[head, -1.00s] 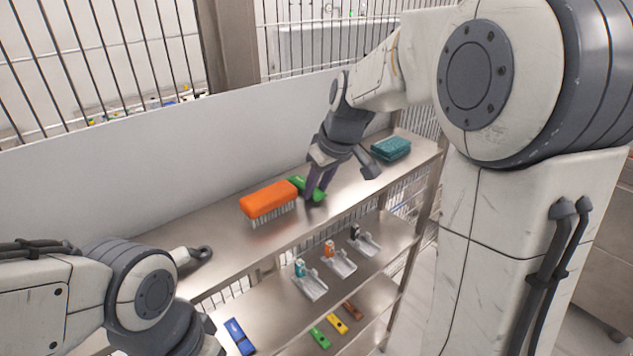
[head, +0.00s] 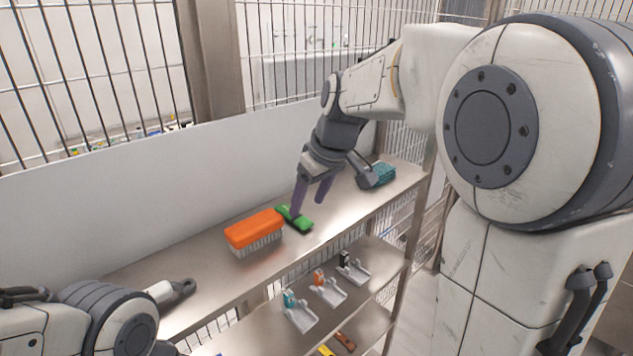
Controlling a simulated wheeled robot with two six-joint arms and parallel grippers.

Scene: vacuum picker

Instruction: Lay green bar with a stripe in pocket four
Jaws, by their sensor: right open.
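A green piece (head: 294,218) lies on the top shelf beside an orange brush; I cannot make out a stripe on it. My right gripper (head: 309,205) is open above it, with two purple fingers apart. The left finger overlaps the green piece in the picture, and I cannot tell whether it touches. Three pale trays with coloured clips stand on the middle shelf: teal (head: 301,317), orange (head: 329,293) and black (head: 356,272). I cannot tell whether they are the pockets, or which is four. My left gripper is out of view; only its arm shows at lower left.
The orange brush (head: 254,228) stands left of the green piece. A teal sponge-like block (head: 384,173) lies at the far right end. A dark-ringed tool (head: 178,289) lies near left. Yellow (head: 326,351) and brown (head: 346,341) bars show below. A white panel backs the shelf.

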